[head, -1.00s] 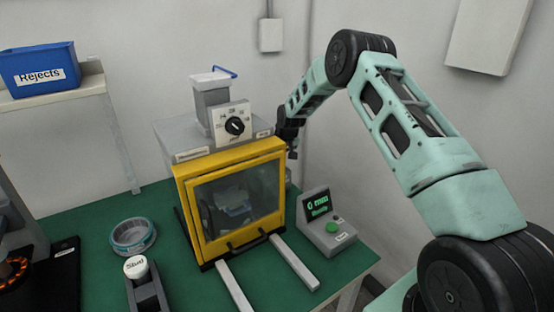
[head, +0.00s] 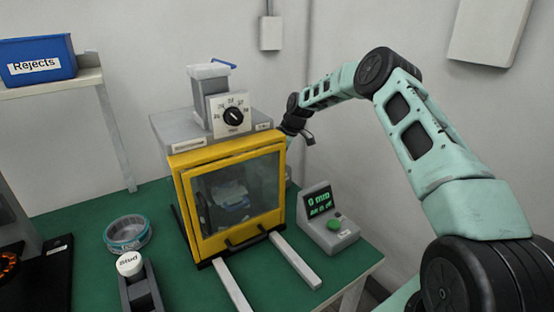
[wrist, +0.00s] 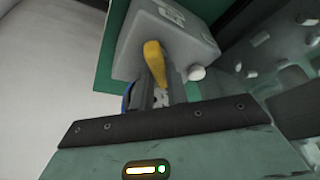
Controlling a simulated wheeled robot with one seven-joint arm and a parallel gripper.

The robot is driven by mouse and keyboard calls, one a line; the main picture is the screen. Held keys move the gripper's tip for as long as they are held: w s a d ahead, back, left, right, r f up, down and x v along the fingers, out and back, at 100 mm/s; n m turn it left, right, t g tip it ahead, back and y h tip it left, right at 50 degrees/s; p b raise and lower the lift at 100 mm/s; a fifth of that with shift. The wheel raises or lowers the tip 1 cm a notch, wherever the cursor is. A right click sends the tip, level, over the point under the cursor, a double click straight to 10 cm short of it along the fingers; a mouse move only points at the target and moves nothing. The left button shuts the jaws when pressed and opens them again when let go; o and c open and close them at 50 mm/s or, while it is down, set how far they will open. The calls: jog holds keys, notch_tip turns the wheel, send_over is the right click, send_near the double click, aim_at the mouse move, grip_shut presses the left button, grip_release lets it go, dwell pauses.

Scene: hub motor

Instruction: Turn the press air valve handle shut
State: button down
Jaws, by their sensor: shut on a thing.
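The valve handle is a yellow lever (wrist: 154,58) on a grey box-shaped body (wrist: 192,48) in the wrist view. My gripper (wrist: 158,88) is shut on the yellow lever, with its dark fingers at the lever's lower part. The fingers partly hide the lever's base. In the head view my gripper (head: 306,136) is at the right side of the press (head: 228,200), tilted down and to the right. The lever cannot be made out in the head view.
The press has a yellow-framed clear door and a dial (head: 233,117) on top. A control box with a green button (head: 334,223) stands to its right. A round dish (head: 128,233) is on the green table. A blue Rejects bin (head: 38,60) sits on a shelf.

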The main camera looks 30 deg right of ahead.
jog(key=n+g+y+b, duration=0.1)
jog(key=n, duration=0.3)
jog(key=shift+w, duration=0.1)
jog(key=shift+n+g, duration=0.8)
jog(key=shift+n, duration=0.8)
jog(key=c, duration=1.4)
grip_release()
jog(key=p+v, duration=0.7)
jog(key=v, duration=1)
jog(key=shift+d+r, duration=0.2)
jog(key=shift+d, duration=0.1)
jog(key=shift+f, duration=0.1)
